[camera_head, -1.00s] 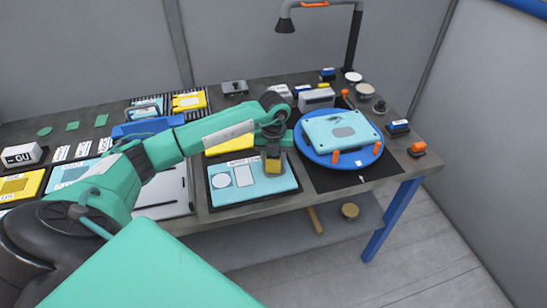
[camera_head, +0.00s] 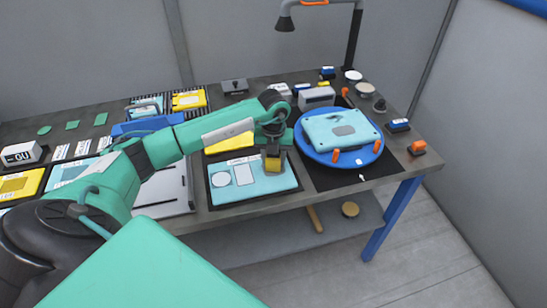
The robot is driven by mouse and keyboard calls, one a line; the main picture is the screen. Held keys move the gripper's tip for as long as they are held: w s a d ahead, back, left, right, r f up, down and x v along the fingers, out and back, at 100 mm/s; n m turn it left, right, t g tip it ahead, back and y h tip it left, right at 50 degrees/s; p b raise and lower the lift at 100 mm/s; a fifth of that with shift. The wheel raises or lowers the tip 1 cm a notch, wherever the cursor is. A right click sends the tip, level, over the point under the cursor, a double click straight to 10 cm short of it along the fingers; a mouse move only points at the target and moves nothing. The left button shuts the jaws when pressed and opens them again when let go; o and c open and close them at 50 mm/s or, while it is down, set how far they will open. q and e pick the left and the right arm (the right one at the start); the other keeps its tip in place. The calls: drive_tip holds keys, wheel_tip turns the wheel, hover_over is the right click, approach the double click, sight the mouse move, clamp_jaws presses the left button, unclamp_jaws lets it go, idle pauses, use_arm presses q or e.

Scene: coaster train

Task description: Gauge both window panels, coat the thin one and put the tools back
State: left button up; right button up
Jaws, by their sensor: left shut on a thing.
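A teal panel (camera_head: 323,131) with a grey patch lies on a round blue stand (camera_head: 308,149) at the right of the bench. My left gripper (camera_head: 273,150) points down over this plate's back right part. It is shut on a small dark tool with a yellow lower part (camera_head: 273,164). I cannot tell whether the tool touches the plate. My right gripper is out of view.
Yellow and teal panels (camera_head: 188,101) stand in racks at the back left. A white box (camera_head: 22,153) with dark marks stands at the far left. A grey box (camera_head: 317,97) and small tools stand behind the stand. A lamp (camera_head: 286,25) hangs above the back.

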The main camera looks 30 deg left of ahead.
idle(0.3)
use_arm(q)
drive_tip(key=shift+f, duration=0.2)
drive_tip(key=o, duration=1.2)
drive_tip(key=shift+r, duration=0.1)
drive_tip(key=shift+r+p, duration=0.55)
drive_tip(key=shift+r, duration=0.45)
drive_tip(key=shift+r+p, duration=1.1)
drive_tip(key=shift+r, duration=0.85)
